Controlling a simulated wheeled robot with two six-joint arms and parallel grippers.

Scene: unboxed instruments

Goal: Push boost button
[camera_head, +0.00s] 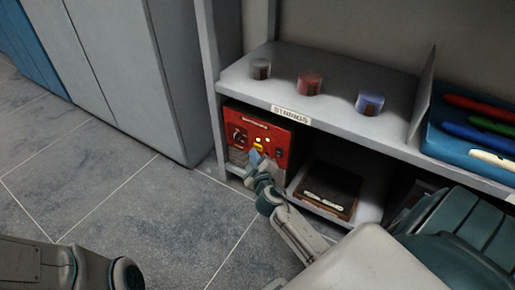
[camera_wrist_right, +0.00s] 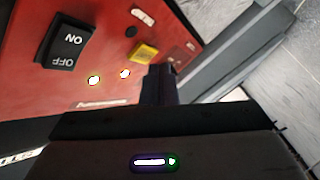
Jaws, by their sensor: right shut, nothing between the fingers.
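A red panel box (camera_head: 258,130) stands on the lower shelf in the head view and fills the upper left of the wrist view (camera_wrist_right: 60,90). It carries a black ON/OFF rocker switch (camera_wrist_right: 66,48), two small lit lamps and a yellow button (camera_wrist_right: 145,52). No readable label tells which control is boost. My right gripper (camera_head: 257,163) is at the front of the box, below its yellow part. In the wrist view its fingers (camera_wrist_right: 159,80) are shut and empty, their tips close to the yellow button; I cannot tell if they touch. My left gripper is out of view.
The upper shelf (camera_head: 240,88) holds three small jars above the box. A dark tray (camera_head: 328,190) lies right of the box on the lower shelf. A blue bin (camera_head: 433,140) with pens is at right. Tiled floor (camera_head: 130,200) is clear at left.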

